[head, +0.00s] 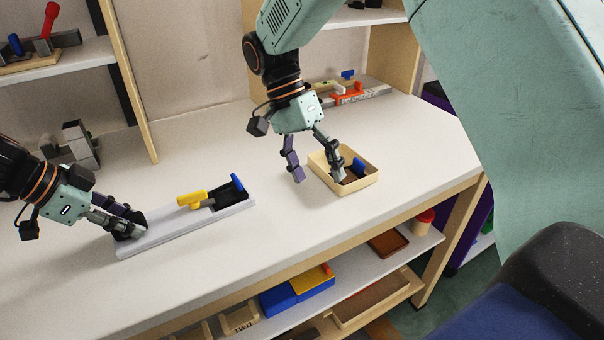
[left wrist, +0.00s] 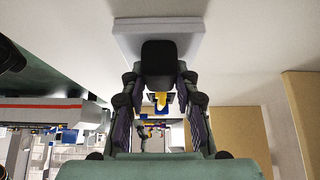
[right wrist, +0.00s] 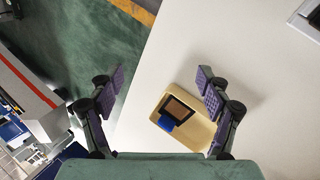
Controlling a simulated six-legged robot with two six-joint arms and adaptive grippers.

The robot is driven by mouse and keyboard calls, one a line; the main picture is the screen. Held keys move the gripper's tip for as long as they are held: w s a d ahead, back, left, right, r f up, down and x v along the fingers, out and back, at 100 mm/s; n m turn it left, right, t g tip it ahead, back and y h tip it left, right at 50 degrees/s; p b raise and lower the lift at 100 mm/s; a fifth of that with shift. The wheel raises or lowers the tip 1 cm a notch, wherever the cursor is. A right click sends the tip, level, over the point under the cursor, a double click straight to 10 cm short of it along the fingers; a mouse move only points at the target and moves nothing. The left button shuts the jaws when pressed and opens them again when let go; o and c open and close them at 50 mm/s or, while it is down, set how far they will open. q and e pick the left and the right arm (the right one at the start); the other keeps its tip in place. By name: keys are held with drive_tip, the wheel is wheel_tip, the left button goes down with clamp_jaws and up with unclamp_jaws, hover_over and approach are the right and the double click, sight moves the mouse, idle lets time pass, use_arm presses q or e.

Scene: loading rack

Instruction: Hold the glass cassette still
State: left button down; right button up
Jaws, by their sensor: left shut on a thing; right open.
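My left gripper (head: 122,226) is shut on a black block (left wrist: 160,64) at the near left end of a long pale grey fixture (head: 165,232). A yellow handle (head: 191,199) and a black piece with a blue tab (head: 237,183) stand further along that fixture. My right gripper (head: 318,177) is open and empty above a cream tray (head: 372,181), one finger over the tray and the other outside its left side. A dark-framed brown pane with a blue tab (right wrist: 180,109), which looks like the glass cassette, lies in the tray. In the head view the right finger partly hides it.
Another fixture with orange and blue parts (head: 350,95) stands at the back of the bench. Grey blocks (head: 78,146) stand at the left. A shelf below the front edge holds blue and yellow bins (head: 300,288). The bench (head: 215,265) is clear in front.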

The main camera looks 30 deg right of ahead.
drive_tip(key=s+d+h, duration=0.1)
drive_tip(key=d, duration=0.1)
drive_tip(key=s+d+f+n+g+h, duration=0.1)
drive_tip(key=s+d, duration=0.1)
drive_tip(key=s+d+n+h, duration=0.1)
drive_tip(key=s+d, duration=0.1)
drive_tip(key=d, duration=0.1)
drive_tip(key=shift+s+f+g, duration=0.15)
drive_tip(key=shift+s+g, duration=0.05)
drive_tip(key=shift+g, duration=0.1)
use_arm(q)
drive_tip(key=c, duration=0.9)
unclamp_jaws()
drive_tip(key=shift+c, duration=0.2)
drive_tip(key=v, duration=1.2)
